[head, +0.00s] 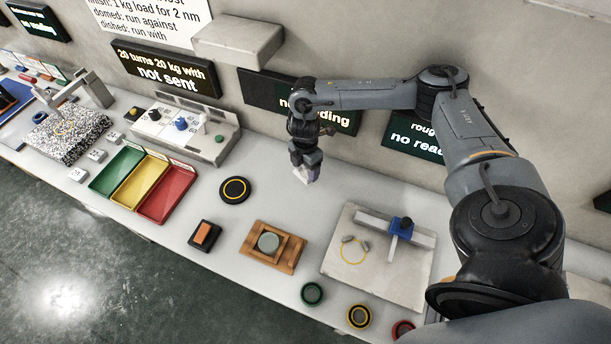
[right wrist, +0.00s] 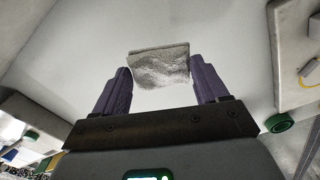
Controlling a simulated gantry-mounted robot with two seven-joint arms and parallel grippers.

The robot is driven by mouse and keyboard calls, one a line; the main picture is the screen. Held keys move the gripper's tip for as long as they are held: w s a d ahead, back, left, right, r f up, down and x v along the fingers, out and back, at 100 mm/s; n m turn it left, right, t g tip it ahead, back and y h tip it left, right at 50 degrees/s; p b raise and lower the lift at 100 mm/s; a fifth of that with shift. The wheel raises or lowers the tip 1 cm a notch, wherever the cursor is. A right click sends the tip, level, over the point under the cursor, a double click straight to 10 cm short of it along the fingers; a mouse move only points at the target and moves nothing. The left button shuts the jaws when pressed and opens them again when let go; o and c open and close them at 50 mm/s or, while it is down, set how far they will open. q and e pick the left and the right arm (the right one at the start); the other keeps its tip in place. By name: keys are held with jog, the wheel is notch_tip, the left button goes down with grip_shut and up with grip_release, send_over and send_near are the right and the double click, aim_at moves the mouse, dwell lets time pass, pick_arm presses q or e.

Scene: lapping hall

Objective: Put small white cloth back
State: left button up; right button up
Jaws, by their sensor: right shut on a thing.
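My right gripper (head: 306,168) hangs over the back part of the bench, near the wall. In the right wrist view the gripper (right wrist: 160,85) has its two purple fingers on either side of a small greyish-white cloth (right wrist: 160,66) and is shut on it. The cloth looks creased, with a darker straight upper edge. In the head view only a small pale bit of the cloth (head: 301,174) shows below the fingers. I cannot tell from these views how high it is above the bench top. My left gripper is not in view.
Below the gripper stand a wooden block with a grey disc (head: 284,253) and a black round pad with a yellow ring (head: 235,190). Green, yellow and red trays (head: 165,208) lie to the left. A pale plate (head: 345,273) with a blue-topped fixture lies right. Bench (head: 270,203) between is clear.

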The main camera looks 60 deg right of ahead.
aim_at(306, 175)
jog(key=shift+f+b, duration=0.4)
jog(key=shift+f, duration=1.85)
jog(key=shift+f, duration=0.15)
jog(key=o, duration=1)
